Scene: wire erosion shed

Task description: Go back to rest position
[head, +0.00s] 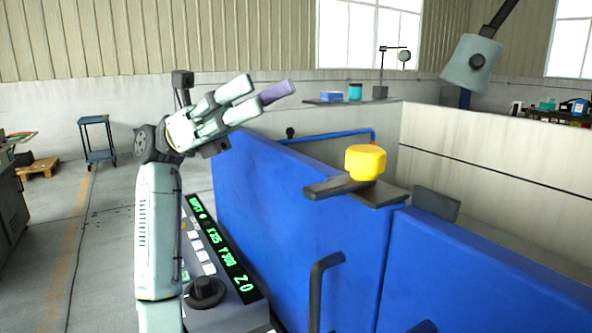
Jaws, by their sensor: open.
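My gripper (256,96) is raised at the left of the head view, above the control panel, with its fingers pointing right and slightly up. Its two pale fingers are spread apart. A small grey-purple piece (277,92) shows at the fingertips; I cannot tell whether it is part of the gripper or a separate thing behind it. A yellow rounded block (366,162) sits on a dark plate (378,194) on top of the blue machine wall, to the right of my gripper and apart from it.
The blue machine (290,220) with a black handle (315,290) fills the front. A control panel (215,260) with green digits stands below my arm. A pale tank wall (500,160) is at the right. A blue trolley (97,140) stands back left. The floor at left is mostly clear.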

